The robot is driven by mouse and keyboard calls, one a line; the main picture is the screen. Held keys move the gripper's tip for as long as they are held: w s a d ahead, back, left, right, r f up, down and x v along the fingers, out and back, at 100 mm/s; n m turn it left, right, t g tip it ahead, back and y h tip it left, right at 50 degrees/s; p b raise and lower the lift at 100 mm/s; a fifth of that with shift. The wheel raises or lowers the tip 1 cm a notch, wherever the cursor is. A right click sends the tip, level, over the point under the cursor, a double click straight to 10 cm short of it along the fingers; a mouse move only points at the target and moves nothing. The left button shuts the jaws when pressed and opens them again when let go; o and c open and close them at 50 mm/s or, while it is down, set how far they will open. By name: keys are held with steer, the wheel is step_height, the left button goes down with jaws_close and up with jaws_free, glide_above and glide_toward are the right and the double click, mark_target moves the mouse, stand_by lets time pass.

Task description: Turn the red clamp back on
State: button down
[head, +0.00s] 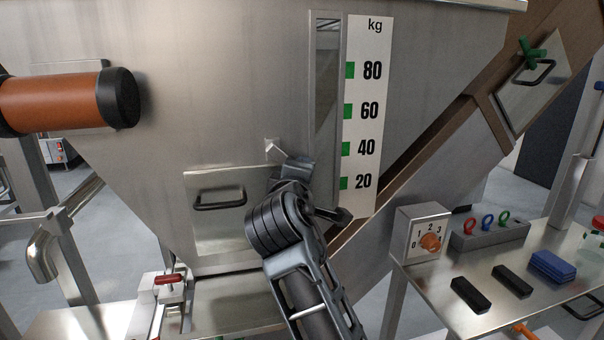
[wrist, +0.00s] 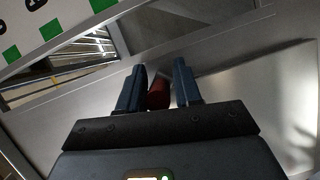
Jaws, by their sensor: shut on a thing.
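The red clamp (wrist: 158,95) shows in the wrist view as a dark red piece between my two blue-grey fingers. My gripper (wrist: 160,78) is shut on it, close to the steel hopper wall. In the head view my gripper (head: 293,170) is at the upper right corner of the hatch plate (head: 230,237), which has a black handle (head: 220,198). The arm and fingers hide the red clamp there. A small pale metal piece (head: 273,148) shows just above the fingers. Whether the clamp touches the plate cannot be told.
The hopper carries a kg scale (head: 363,120) beside a narrow window, close to my gripper. A brown chute (head: 440,130) with a green clamp (head: 531,52) is at right. A steel table (head: 445,292) holds a dial box (head: 420,232) and blocks. An orange cylinder (head: 55,101) juts in at left.

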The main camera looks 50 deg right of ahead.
steer(key=c, duration=1)
jaws_free()
steer(key=shift+a, duration=0.1)
steer(key=shift+b+v, duration=0.6)
steer(key=shift+v, duration=3.3)
steer(key=shift+w, duration=0.1)
steer(key=shift+c, duration=0.3)
